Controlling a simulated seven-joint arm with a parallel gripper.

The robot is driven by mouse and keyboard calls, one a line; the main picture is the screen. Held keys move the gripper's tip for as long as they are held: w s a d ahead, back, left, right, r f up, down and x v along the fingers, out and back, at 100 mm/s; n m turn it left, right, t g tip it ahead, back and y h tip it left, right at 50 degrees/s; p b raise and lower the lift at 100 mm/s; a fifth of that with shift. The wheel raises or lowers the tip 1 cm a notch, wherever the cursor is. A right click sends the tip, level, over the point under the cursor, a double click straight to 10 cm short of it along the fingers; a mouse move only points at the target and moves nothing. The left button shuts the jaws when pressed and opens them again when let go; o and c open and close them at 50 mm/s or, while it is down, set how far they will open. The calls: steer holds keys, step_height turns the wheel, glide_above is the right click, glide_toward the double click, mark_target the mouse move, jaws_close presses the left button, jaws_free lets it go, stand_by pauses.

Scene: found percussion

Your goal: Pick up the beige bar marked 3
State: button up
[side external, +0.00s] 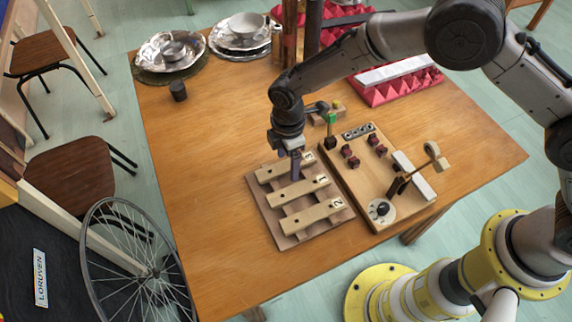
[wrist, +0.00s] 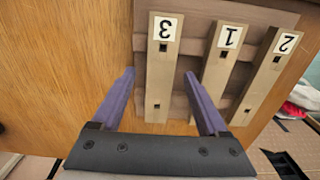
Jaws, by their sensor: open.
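The beige bar marked 3 (wrist: 158,80) lies on a brown wooden base with the bar marked 1 (wrist: 222,75) and the bar marked 2 (wrist: 265,75) beside it. In the side external view, the bar marked 3 (side external: 270,173) is the farthest of the three. My gripper (wrist: 165,90) is open and empty in the wrist view, with one purple finger to each side of the bar marked 3; the right finger reaches close to the bar marked 1. In the side external view my gripper (side external: 296,165) is right at the bar marked 3, partly hiding it. Contact cannot be told.
A wooden board with knobs and a dial (side external: 382,209) stands just right of the bars. Metal bowls and plates (side external: 172,60), a dark cylinder (side external: 178,91) and red foam (side external: 400,82) are farther back.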

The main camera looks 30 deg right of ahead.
steer(key=shift+r, duration=0.1)
jaws_close()
stand_by(0.3)
